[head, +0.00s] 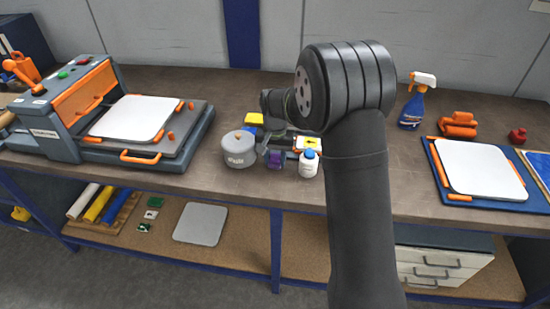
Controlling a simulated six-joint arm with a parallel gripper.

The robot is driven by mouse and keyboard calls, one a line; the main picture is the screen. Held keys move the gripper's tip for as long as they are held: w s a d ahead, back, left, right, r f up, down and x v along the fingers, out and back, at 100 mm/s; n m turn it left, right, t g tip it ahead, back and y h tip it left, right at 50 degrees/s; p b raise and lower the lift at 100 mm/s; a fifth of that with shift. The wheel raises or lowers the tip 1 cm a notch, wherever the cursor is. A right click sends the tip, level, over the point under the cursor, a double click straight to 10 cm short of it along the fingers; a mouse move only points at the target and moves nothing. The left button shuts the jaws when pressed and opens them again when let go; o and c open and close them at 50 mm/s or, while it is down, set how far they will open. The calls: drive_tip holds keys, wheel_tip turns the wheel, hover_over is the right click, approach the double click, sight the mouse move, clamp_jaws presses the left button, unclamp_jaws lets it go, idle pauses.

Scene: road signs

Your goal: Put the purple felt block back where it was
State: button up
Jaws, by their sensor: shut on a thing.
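The purple felt block (275,159) shows as a small purple patch near the front edge of the workbench, between a grey pot and a white bottle. My gripper (274,153) is at the block, shut on it. The fingers are small and dark here, and my wrist and forearm cover part of the area to the right. I cannot tell whether the block touches the bench top.
The grey lidded pot (239,149) stands close on the left, the white bottle with a blue cap (308,163) close on the right. A yellow block (254,119) lies behind. A press (80,110) fills the left; a spray bottle (415,104) and white plate (480,168) are right.

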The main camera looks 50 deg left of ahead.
sight(275, 157)
drive_tip(key=o, duration=0.9)
wheel_tip(275, 157, up, 12)
drive_tip(key=shift+r, duration=0.1)
idle(0.4)
wheel_tip(275, 157, down, 12)
drive_tip(key=shift+f, duration=0.2)
drive_tip(key=shift+r, duration=1.85)
drive_tip(key=shift+f, duration=0.1)
